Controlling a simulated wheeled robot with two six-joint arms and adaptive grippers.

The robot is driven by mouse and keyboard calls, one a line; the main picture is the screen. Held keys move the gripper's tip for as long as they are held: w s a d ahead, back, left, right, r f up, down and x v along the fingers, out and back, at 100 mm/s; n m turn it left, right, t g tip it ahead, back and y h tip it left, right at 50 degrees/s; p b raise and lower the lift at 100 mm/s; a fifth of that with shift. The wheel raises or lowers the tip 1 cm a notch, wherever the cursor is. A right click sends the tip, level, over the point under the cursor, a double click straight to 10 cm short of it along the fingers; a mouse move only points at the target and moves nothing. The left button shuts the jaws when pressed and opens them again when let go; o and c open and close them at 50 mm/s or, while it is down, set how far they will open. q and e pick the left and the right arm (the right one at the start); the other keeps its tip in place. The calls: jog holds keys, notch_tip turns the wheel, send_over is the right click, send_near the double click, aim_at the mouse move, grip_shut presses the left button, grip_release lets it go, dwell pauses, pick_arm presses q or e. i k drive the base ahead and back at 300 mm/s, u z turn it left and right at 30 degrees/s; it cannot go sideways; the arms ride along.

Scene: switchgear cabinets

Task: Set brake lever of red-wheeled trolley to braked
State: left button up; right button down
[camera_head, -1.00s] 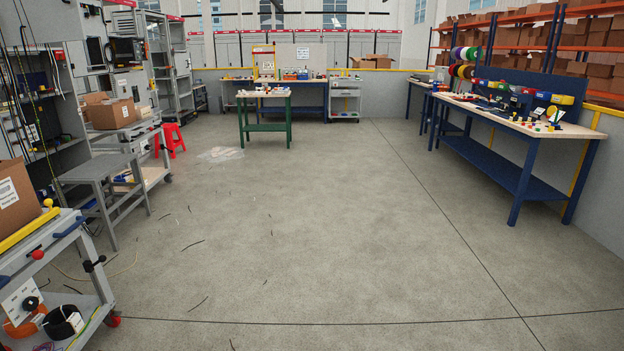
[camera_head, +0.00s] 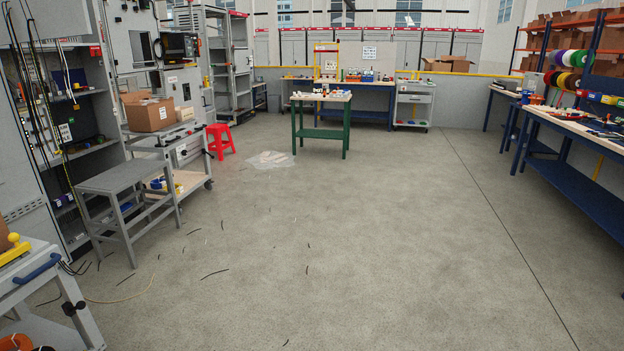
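A grey trolley (camera_head: 88,320) is cut off at the lower left edge of the head view. It has a blue handle (camera_head: 38,270) on its side and a black knob (camera_head: 69,308) on its near post. A yellow part (camera_head: 14,246) lies on its top beside the edge of a cardboard box. Its wheels are out of the picture, and no lever with a red knob shows now. Neither of my grippers is in view.
A grey stand (camera_head: 125,180) and a shelved cart (camera_head: 175,187) with a cardboard box (camera_head: 150,114) stand beyond the trolley. A red stool (camera_head: 220,140), a green table (camera_head: 320,135) and blue workbenches (camera_head: 580,185) stand farther off.

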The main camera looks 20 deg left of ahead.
aim_at(81, 306)
jog(key=u, duration=0.25)
jog(key=i, duration=1.1)
jog(key=u, duration=1.2)
jog(key=i, duration=0.8)
jog(key=u, duration=1.75)
jog(key=i, duration=1.05)
jog(key=u, duration=0.5)
